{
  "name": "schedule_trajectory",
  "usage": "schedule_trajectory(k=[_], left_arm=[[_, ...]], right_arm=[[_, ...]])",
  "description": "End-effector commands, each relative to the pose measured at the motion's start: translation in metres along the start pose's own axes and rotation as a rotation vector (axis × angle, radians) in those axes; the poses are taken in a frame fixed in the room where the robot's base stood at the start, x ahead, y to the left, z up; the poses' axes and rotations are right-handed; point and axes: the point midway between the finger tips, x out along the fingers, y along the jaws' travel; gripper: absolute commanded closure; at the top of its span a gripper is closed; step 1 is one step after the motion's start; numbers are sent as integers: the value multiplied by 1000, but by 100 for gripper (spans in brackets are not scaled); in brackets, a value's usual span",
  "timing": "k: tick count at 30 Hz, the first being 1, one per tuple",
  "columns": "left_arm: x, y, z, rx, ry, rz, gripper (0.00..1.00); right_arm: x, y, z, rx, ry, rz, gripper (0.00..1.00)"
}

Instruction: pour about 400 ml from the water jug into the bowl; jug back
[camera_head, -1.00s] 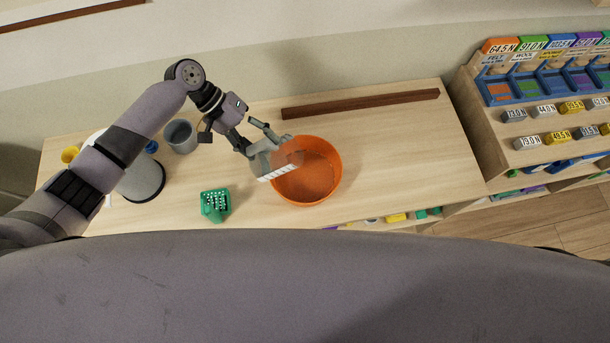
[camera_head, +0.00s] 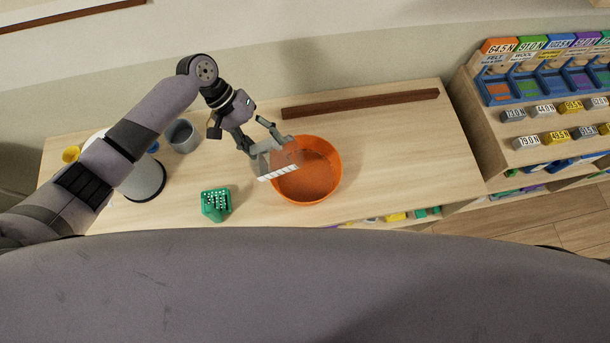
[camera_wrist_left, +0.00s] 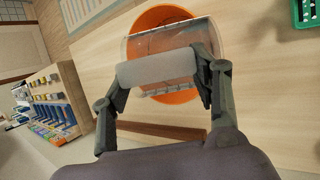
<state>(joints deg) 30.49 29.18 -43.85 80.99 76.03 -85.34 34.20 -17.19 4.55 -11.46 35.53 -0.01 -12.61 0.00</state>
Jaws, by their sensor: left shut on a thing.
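The orange bowl (camera_head: 320,184) stands on the wooden table, and it also shows in the left wrist view (camera_wrist_left: 160,15). My left gripper (camera_head: 260,138) is shut on the clear water jug (camera_head: 272,161), which has a white marked strip. The jug is tilted, with its mouth end over the left part of the bowl. In the left wrist view the jug (camera_wrist_left: 140,45) lies across the bowl, with its pale handle (camera_wrist_left: 157,68) between the fingers of my gripper (camera_wrist_left: 160,78). The water level in the jug is hard to make out. My right gripper is not in view.
A green holed block (camera_head: 215,204) stands left of the bowl. A grey cup (camera_head: 182,136), a white cylinder (camera_head: 146,180) and a yellow item (camera_head: 70,154) are farther left. A dark wooden bar (camera_head: 360,103) lies behind the bowl. A shelf with labelled blocks (camera_head: 555,100) stands at the right.

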Motion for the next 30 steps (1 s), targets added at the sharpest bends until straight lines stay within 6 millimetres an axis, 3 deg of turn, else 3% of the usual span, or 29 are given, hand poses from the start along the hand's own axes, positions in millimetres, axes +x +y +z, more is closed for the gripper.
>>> schedule_trajectory(k=[30], left_arm=[[5, 12, -2, -37, -1, -105, 100]], right_arm=[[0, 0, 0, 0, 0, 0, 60]])
